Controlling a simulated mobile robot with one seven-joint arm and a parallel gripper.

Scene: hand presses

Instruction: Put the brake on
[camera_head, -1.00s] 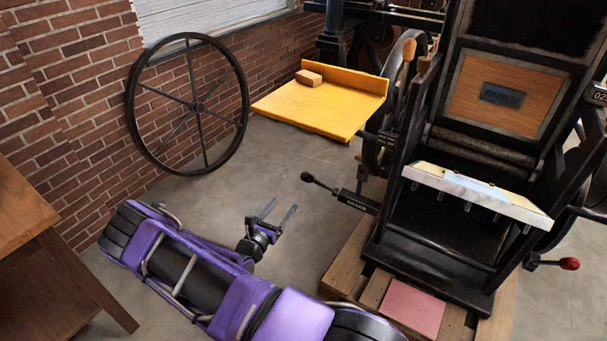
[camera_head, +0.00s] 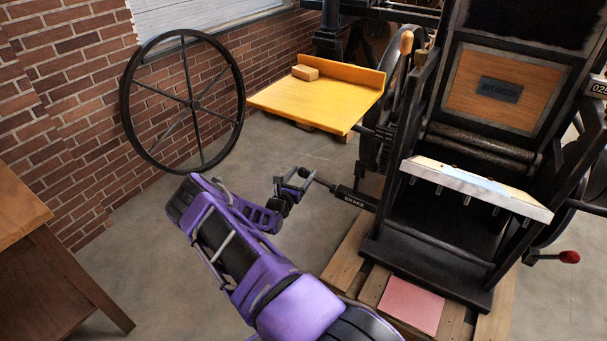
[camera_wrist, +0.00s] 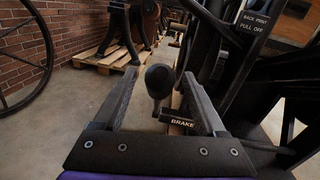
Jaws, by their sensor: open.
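The brake lever (camera_head: 351,196) sticks out to the left from the black press. It is a dark rod with a black knob at its end and white BRAKE lettering on its block. My gripper (camera_head: 298,178) is open at the knob end of the lever. In the wrist view the black knob (camera_wrist: 159,78) sits between the two spread fingers of my gripper (camera_wrist: 160,88), with a gap on either side. The BRAKE label (camera_wrist: 182,124) shows just below the knob. I cannot tell how deep the knob lies between the fingers.
The black press (camera_head: 432,231) stands on a wooden pallet (camera_head: 343,262) at the right. A yellow feed board (camera_head: 318,104) with a small block (camera_head: 305,72) juts out above the lever. A spoked wheel (camera_head: 127,92) leans by the brick wall. A wooden table (camera_head: 57,262) is at the left.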

